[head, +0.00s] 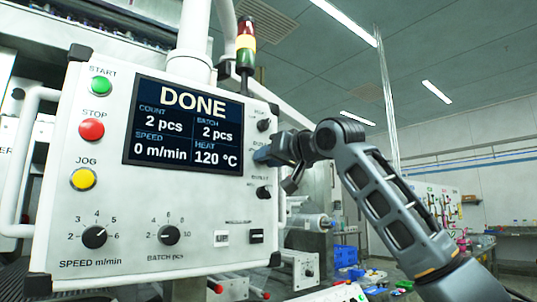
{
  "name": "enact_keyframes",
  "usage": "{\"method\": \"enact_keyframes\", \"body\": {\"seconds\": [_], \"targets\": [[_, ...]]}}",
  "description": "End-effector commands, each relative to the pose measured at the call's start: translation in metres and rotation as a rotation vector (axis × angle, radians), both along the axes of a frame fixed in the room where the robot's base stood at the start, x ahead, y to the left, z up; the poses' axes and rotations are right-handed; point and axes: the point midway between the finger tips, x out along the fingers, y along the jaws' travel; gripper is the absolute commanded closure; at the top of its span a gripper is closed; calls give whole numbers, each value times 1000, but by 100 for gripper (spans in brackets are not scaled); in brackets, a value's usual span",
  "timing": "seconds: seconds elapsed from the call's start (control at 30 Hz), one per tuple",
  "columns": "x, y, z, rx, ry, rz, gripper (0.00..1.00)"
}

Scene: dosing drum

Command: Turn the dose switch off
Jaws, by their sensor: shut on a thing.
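A white control panel (215,265) fills the left of the head view. Three small black rotary switches are in a column at its right edge, with labels too small to read surely. The upper switch (263,125) and the lower switch (263,192) show. My gripper (263,156) is at the middle position, reaching in from the right, and is shut on the middle switch. The gripper hides that switch, so its setting cannot be seen. I cannot tell from the labels which one is the dose switch.
The display (185,125) reads DONE, 0 m/min and 120 °C. Start (101,86), stop (91,129) and jog (83,179) buttons and two dials (94,237) are on the left and below. A signal tower (246,45) stands behind. Open room lies to the right.

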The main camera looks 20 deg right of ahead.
Motion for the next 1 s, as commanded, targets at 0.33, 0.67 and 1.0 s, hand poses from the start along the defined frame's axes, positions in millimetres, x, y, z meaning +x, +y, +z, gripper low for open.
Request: {"method": "enact_keyframes", "body": {"seconds": [0.33,0.67,1.0], "targets": [[1,-1,1,-310,-98,-1,97],[1,-2,0,-571,-182,-1,97],[1,-3,0,-722,-231,-1,97]]}}
